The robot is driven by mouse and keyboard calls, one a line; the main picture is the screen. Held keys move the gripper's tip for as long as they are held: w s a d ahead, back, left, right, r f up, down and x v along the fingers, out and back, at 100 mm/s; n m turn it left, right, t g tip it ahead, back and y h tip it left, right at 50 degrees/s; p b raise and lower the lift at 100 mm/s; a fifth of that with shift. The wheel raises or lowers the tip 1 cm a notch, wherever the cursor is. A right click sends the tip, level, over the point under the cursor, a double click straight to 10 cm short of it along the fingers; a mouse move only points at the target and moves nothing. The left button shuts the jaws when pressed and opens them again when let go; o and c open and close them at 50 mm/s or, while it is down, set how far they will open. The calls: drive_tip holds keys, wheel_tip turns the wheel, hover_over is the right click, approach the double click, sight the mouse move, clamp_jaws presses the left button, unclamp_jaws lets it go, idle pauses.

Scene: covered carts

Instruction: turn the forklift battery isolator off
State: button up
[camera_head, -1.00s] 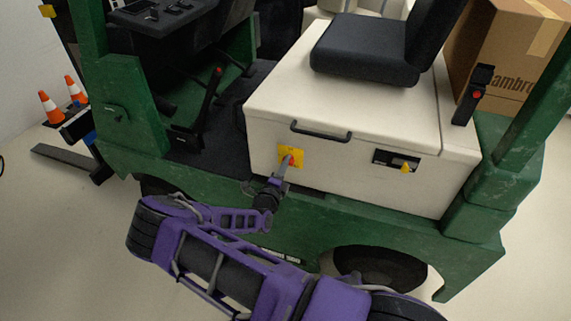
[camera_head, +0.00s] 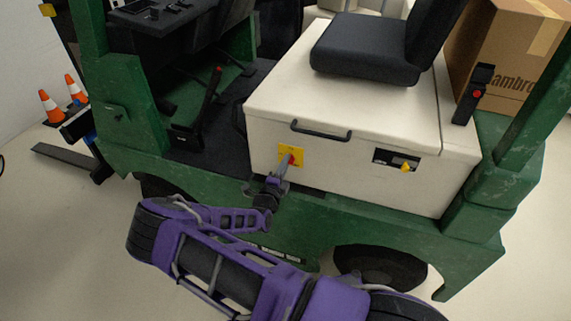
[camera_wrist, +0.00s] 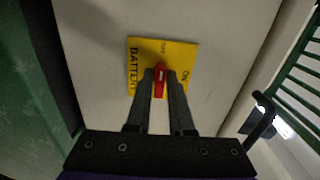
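The battery isolator is a small red handle (camera_wrist: 160,82) on a yellow plate (camera_head: 297,154), set in the forklift's cream side panel. In the wrist view the yellow plate (camera_wrist: 186,55) reads BATTERY along its left, OFF at the top and ON at the right. The handle lies lengthwise up the picture, with its upper end toward OFF. My gripper (camera_wrist: 160,76) is at the plate with one dark finger on each side of the handle. I see no clear gap between fingers and handle. In the head view my gripper (camera_head: 285,168) reaches it from below.
A black grab handle (camera_head: 320,131) is above the plate. A recess with a yellow key-like part (camera_head: 405,168) lies to the right. The green chassis (camera_head: 330,215) runs below, close under my wrist. The black seat (camera_head: 365,50) is above.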

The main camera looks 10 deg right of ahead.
drive_tip(key=o, duration=0.3)
drive_tip(key=v, duration=1.7)
drive_tip(key=shift+s, duration=0.2)
drive_tip(key=shift+a+r, duration=0.1)
